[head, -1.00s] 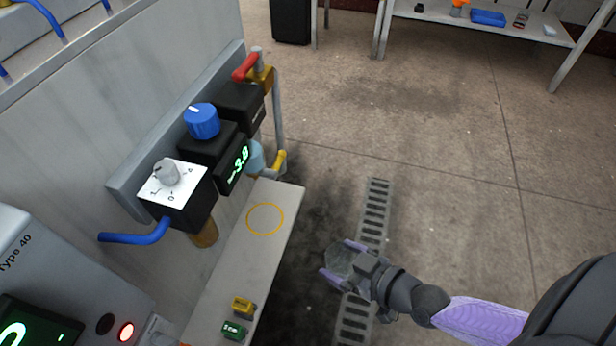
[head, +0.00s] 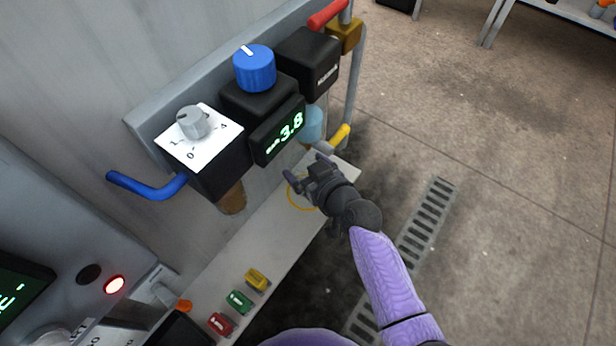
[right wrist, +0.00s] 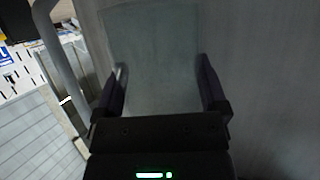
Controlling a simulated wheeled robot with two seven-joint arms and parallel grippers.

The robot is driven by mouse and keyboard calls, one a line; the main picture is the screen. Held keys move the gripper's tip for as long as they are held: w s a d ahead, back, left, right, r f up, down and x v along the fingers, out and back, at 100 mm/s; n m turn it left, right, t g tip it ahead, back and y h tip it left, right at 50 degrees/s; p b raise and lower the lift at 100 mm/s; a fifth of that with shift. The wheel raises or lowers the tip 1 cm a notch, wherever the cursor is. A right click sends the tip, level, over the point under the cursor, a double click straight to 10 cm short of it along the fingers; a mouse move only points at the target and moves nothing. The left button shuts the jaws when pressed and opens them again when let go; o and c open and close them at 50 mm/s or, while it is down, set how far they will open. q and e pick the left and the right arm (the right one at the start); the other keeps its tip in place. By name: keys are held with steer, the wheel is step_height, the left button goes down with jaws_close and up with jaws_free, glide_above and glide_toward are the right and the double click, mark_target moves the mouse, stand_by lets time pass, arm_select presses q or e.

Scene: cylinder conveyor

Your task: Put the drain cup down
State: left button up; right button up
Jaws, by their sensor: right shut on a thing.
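The drain cup (right wrist: 155,60) is a clear, greyish cup, seen between the two fingers in the right wrist view. My right gripper (head: 305,178) is shut on it. In the head view the gripper is over the pale shelf (head: 240,248), at the yellow ring (head: 292,196) marked on it, and partly covers the ring. The cup is hard to make out there, and I cannot tell whether it touches the shelf. My left gripper is not in view.
Above the shelf is a panel with a grey dial (head: 193,122), a blue knob (head: 254,68), a green 3.8 display (head: 280,132) and a yellow-handled valve (head: 340,136) close to the gripper. Yellow, green and red blocks (head: 240,301) sit at the shelf's near end. A floor grate (head: 425,225) lies to the right.

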mark_target(300, 171)
step_height(300, 171, down, 4)
steer(key=shift+r+b, duration=0.1)
steer(key=shift+b, duration=1.05)
steer(key=shift+r, duration=0.4)
steer(key=shift+c, duration=0.6)
steer(key=shift+f, duration=0.1)
steer(key=o, duration=1)
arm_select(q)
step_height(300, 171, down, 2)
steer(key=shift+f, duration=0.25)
arm_select(e)
steer(key=shift+o, duration=0.2)
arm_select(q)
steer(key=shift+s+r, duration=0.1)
arm_select(e)
steer(key=shift+s+d+r+p, duration=0.2)
steer(key=shift+r+p, duration=0.1)
steer(key=shift+p, duration=0.25)
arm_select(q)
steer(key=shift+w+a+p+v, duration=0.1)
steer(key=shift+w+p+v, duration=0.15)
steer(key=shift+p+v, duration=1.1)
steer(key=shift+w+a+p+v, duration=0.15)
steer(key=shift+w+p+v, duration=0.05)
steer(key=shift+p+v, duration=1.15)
arm_select(e)
steer(key=v, duration=1.1)
steer(key=shift+s, duration=0.25)
